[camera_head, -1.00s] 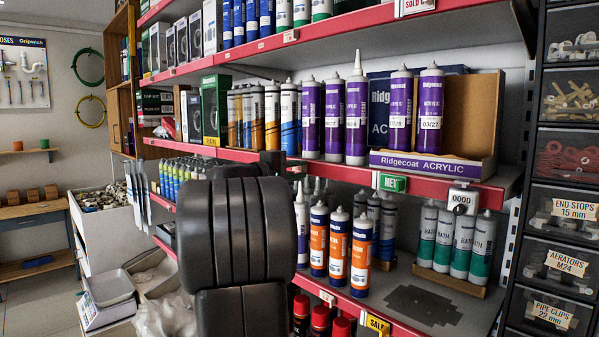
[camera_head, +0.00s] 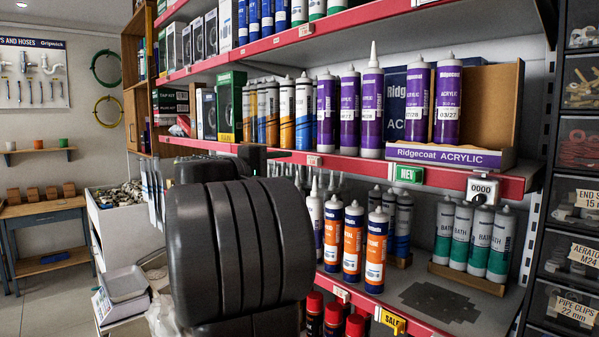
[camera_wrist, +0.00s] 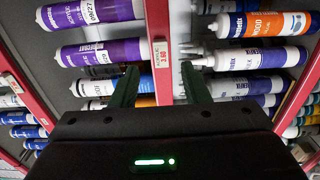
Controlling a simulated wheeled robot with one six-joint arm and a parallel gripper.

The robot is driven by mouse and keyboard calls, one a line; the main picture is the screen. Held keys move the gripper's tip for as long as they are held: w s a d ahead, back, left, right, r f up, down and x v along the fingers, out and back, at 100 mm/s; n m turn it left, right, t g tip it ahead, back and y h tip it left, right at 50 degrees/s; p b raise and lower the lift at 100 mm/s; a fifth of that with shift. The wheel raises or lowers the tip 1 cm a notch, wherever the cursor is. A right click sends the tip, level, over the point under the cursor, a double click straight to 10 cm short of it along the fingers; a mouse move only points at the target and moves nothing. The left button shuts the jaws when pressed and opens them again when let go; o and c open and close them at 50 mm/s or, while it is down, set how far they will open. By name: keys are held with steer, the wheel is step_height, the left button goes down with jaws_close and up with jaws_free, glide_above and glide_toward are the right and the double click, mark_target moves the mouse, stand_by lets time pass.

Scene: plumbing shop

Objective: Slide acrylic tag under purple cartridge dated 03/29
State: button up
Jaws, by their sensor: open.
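Purple acrylic cartridges stand upright on the middle shelf: three in a row, including a left one (camera_head: 326,112), and two in the display box, one dated 03/27 (camera_head: 447,105). I cannot read 03/29 on any. A small white acrylic price tag (camera_head: 313,160) sits on the red shelf edge below the left cartridges. In the wrist view the acrylic tag (camera_wrist: 160,62) lies between the fingers of my open, empty gripper (camera_wrist: 159,76). In the head view my arm partly hides my gripper (camera_head: 265,155).
A green NEW sign (camera_head: 408,174) and a counter reading 0000 (camera_head: 483,189) hang on the shelf edge. The display box (camera_head: 450,154) is at the right. Orange-labelled cartridges (camera_head: 353,240) stand on the shelf below. A dark patch of bare shelf (camera_head: 440,300) is lower right.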

mark_target(316, 161)
steer(key=shift+v, duration=1.95)
steer(key=shift+d, duration=0.1)
steer(key=p+x, duration=0.3)
steer(key=x, duration=1)
steer(key=shift+w+d+r, duration=0.1)
steer(key=shift+w+r, duration=0.05)
steer(key=shift+d, duration=0.3)
steer(key=shift+s+d, duration=0.2)
steer(key=shift+s, duration=0.25)
steer(key=shift+w, duration=0.1)
